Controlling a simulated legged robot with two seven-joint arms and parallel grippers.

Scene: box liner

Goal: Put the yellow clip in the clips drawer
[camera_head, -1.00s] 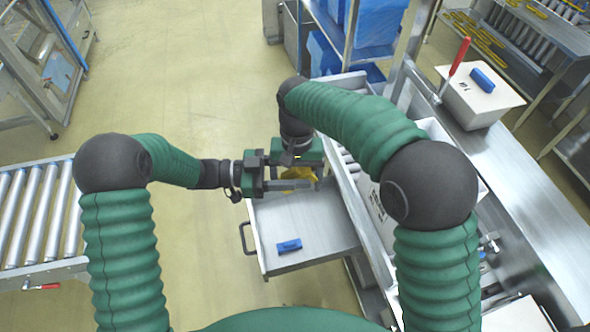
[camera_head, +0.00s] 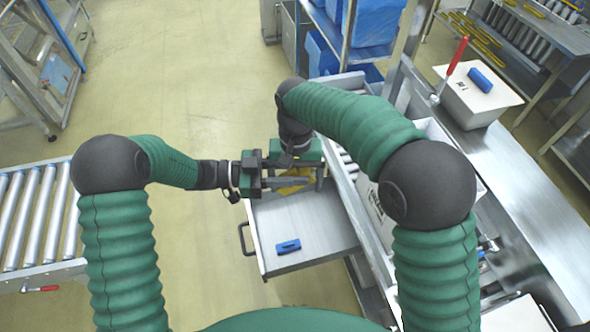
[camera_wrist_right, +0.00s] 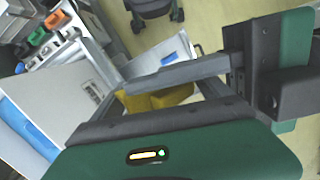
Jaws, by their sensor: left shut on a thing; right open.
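The yellow clip (camera_head: 292,186) is above the far end of the open drawer (camera_head: 315,238), partly hidden by the grippers. It also shows in the right wrist view (camera_wrist_right: 165,98). My left gripper (camera_head: 288,176) comes in from the left and is shut on the clip. My right gripper (camera_head: 304,170) comes down from behind, open, with its jaws close around the same spot. Whether it touches the clip cannot be told. A blue clip (camera_head: 288,246) lies on the drawer floor near its front.
The drawer's handle (camera_head: 246,238) faces left. A roller conveyor (camera_head: 38,215) stands at the left. The floor between is clear.

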